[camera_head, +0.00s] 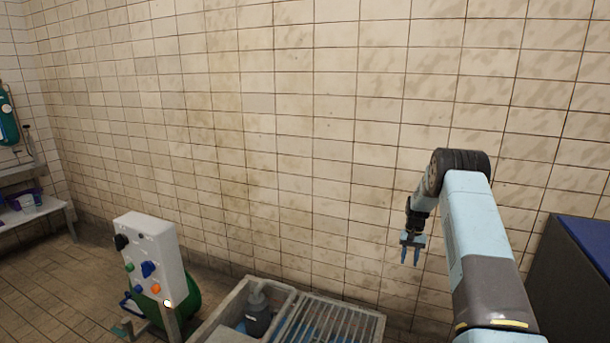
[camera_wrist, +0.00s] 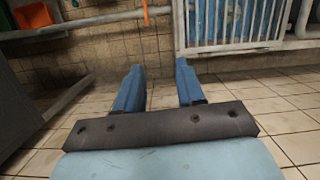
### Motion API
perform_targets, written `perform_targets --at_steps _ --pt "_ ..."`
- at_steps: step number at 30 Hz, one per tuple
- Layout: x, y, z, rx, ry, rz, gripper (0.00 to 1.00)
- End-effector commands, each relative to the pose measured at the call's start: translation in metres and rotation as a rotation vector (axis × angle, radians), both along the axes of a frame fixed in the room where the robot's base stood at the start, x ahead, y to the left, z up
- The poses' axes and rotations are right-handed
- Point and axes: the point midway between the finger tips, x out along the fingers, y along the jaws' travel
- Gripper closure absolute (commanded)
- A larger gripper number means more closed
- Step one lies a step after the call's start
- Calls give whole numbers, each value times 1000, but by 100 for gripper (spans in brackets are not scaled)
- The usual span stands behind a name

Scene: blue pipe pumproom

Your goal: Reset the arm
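My arm, light blue and grey, rises on the right of the head view and bends over at a dark elbow. My gripper (camera_head: 410,257) hangs below it, pointing down in front of the tiled wall. In the wrist view my gripper (camera_wrist: 160,88) shows two blue fingers set apart with tiled floor and wall between them. It is open and holds nothing. The fingers touch nothing that I can see.
A white control panel (camera_head: 154,255) with coloured knobs stands at lower left. A grey basin with a grating (camera_head: 335,318) and a dark pump (camera_head: 258,316) is at bottom centre. A blue-topped cabinet (camera_head: 588,245) stands right. A bench (camera_head: 35,212) is far left.

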Motion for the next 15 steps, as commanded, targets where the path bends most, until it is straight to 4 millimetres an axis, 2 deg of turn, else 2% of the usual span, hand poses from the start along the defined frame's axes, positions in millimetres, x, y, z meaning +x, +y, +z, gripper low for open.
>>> perform_targets --at_steps 1,3,8,15 --pt "0 4 22 -5 -15 7 62" --pt "-3 9 47 -9 -32 15 62" --pt "-12 21 103 -20 -70 35 62" --pt "-35 41 183 -35 -130 63 62"
